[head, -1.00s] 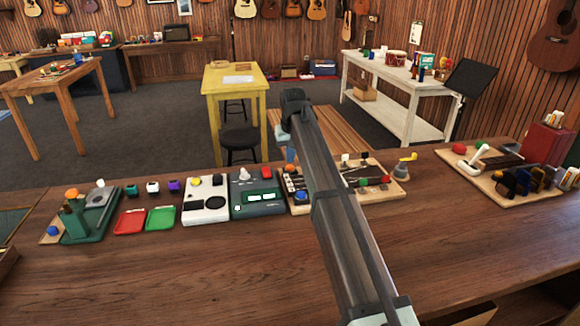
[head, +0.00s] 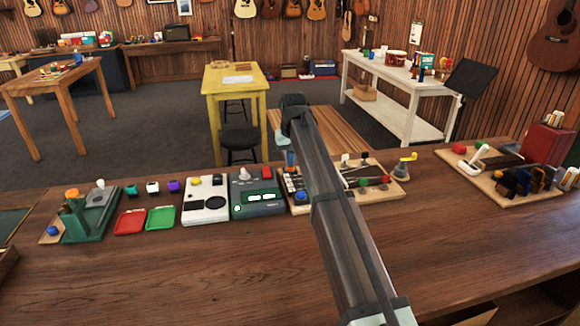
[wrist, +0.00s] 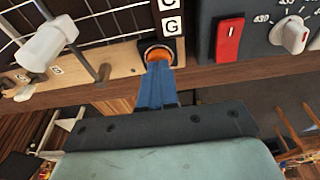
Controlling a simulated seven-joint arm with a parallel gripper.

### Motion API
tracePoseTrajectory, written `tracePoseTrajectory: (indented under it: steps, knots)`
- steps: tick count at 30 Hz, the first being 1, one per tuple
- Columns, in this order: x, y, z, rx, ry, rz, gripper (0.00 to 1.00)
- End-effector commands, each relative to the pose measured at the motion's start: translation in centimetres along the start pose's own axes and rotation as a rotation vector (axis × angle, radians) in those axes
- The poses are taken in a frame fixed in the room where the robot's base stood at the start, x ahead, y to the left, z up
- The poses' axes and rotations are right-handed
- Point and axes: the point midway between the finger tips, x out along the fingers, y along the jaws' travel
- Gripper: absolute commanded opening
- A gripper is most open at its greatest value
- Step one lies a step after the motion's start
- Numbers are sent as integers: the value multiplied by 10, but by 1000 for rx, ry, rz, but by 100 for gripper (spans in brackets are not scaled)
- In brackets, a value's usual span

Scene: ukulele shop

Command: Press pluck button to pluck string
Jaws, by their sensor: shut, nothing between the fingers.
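My gripper (wrist: 158,72) is shut, with its blue fingers together and nothing between them. In the wrist view its tips are at an orange round button (wrist: 157,52) in a black housing, covering its near edge. I cannot tell whether they touch or press it. The button is at the edge of a light wooden board (wrist: 120,62) with strings and fret lines, below white tiles marked C and G. In the head view the gripper (head: 290,162) is at the board's far side, and my arm hides the button and the board's middle.
A dark tuner box (head: 258,208) with a red switch (wrist: 228,38) and a dial (wrist: 292,35) stands beside the board. A white box (head: 205,213), red tray (head: 130,222) and green tray (head: 160,218) are further left. The bench's front (head: 180,280) is clear.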

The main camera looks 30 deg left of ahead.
Motion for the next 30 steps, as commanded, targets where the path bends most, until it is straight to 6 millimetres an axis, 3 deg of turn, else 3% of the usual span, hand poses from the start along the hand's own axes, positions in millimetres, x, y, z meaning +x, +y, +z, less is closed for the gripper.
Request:
tracePoseTrajectory:
  steps: [16, 30]
  knots:
    - [6, 0, 1, 0, -1, 0, 0]
    - [-20, 0, -4, 0, -1, 0, 0]
